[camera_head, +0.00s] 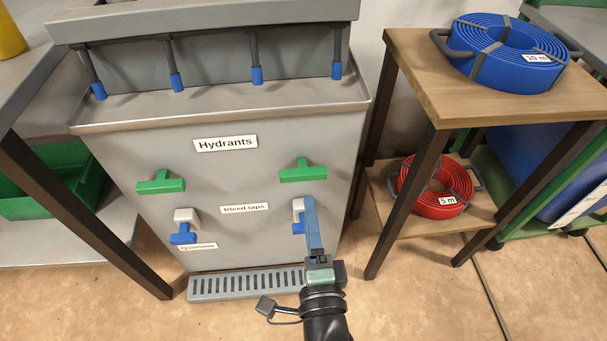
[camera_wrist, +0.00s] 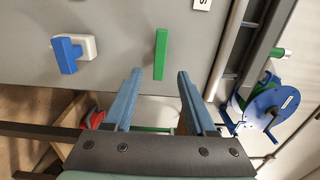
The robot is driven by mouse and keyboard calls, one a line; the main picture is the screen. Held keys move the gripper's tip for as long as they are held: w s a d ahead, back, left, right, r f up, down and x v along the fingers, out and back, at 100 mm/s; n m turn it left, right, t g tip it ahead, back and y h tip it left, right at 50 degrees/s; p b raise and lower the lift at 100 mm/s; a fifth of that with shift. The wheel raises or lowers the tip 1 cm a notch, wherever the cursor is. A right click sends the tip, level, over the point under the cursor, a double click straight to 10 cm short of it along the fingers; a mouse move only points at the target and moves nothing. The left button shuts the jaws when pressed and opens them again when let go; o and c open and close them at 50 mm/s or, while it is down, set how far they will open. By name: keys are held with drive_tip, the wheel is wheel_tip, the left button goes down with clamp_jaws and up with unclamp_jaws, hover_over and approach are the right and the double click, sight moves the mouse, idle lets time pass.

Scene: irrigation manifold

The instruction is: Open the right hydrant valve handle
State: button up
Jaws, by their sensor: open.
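The right hydrant valve handle (camera_head: 303,171) is a green T-shaped bar, lying level on the grey panel's upper right. In the wrist view the green handle (camera_wrist: 160,52) shows as an upright bar, its lower end between the fingertips in the picture. My gripper (camera_head: 309,201) is open and empty, its blue fingers pointing up just below the handle in the head view. It also shows in the wrist view (camera_wrist: 160,72). The fingers appear short of the handle; the exact gap is unclear. The left hydrant handle (camera_head: 161,182) is a similar level green bar.
Below the right handle is a white-and-blue bleed tap (camera_head: 298,226), partly hidden by my fingers; the wrist view shows this tap (camera_wrist: 65,54) left of the handle. Another tap (camera_head: 183,238) sits lower left. A wooden shelf (camera_head: 415,69) with hose coils stands close on the right.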

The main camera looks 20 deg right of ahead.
sight(304, 179)
drive_tip(key=x, duration=1)
drive_tip(key=shift+b, duration=0.3)
clamp_jaws()
